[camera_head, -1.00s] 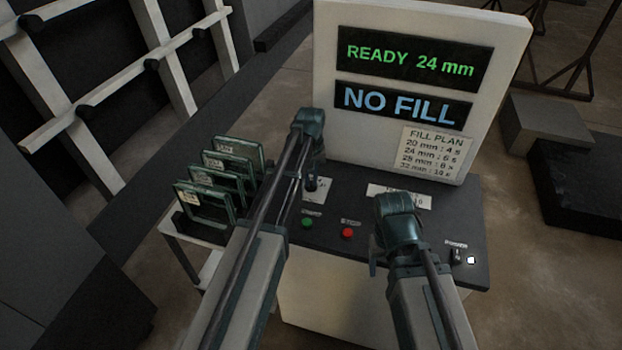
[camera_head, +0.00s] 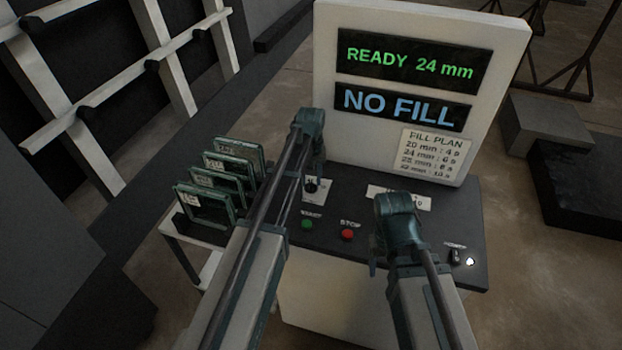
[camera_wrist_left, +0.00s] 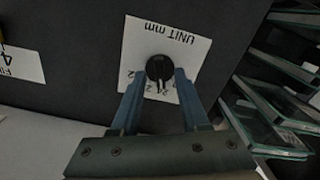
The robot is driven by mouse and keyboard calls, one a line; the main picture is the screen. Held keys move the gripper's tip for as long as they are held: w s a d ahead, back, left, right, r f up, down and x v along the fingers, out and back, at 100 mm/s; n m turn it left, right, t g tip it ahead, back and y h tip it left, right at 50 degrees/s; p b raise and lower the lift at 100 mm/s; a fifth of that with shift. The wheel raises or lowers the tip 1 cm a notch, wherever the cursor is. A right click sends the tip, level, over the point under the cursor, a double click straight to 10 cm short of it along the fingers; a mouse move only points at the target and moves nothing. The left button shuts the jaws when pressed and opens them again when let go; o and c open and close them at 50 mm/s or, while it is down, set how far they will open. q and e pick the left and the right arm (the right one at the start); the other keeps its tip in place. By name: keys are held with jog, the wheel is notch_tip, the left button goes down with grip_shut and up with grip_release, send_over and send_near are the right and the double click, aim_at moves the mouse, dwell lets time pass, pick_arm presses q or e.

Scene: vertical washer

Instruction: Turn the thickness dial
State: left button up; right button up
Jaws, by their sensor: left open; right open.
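The thickness dial (camera_wrist_left: 159,68) is a small black round knob on a white plate marked "UNIT mm" (camera_wrist_left: 176,38), seen upside down in the left wrist view. In the head view the dial (camera_head: 311,186) shows on the console top below my left gripper (camera_head: 314,172). In the left wrist view the two blue fingers of my left gripper (camera_wrist_left: 159,78) are open, one on each side of the dial. I cannot tell whether they touch it. My right gripper (camera_head: 376,262) hangs over the console's front right, its fingers mostly hidden. The upper screen (camera_head: 414,61) reads "READY 24 mm".
The lower screen (camera_head: 402,106) reads "NO FILL", beside a fill plan card (camera_head: 436,152). A green button (camera_head: 307,224) and a red stop button (camera_head: 347,235) sit in front of the dial. Several glass panes (camera_head: 220,180) stand in a rack at the left. A small switch (camera_head: 455,257) is at right.

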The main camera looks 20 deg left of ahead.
aim_at(312, 184)
pick_arm(q)
notch_tip(312, 184, up, 13)
jog(key=p, duration=1.2)
jog(key=shift+p, duration=0.35)
jog(key=s+d+f+m+b, duration=0.1)
jog(key=s+d+f+b, duration=0.1)
jog(key=s+d, duration=0.1)
jog(key=s+d+f+m+b, duration=0.1)
jog(key=s+d+f+b, duration=0.2)
jog(key=s, duration=0.3)
jog(key=s+d+f+m+b, duration=0.2)
jog(key=s+d+f+b, duration=0.1)
jog(key=s, duration=0.2)
jog(key=shift+d+f+y, duration=0.1)
jog(key=shift+d+y, duration=0.1)
jog(key=shift+y, duration=0.1)
jog(key=s+d+f+m+b, duration=0.1)
jog(key=s+d+f+b, duration=0.1)
jog(key=s, duration=0.3)
jog(key=s+d+f+m+b, duration=0.2)
jog(key=s+b, duration=0.1)
jog(key=s, duration=0.2)
jog(key=shift+s+f+y, duration=0.25)
jog(key=shift+s+y, duration=0.05)
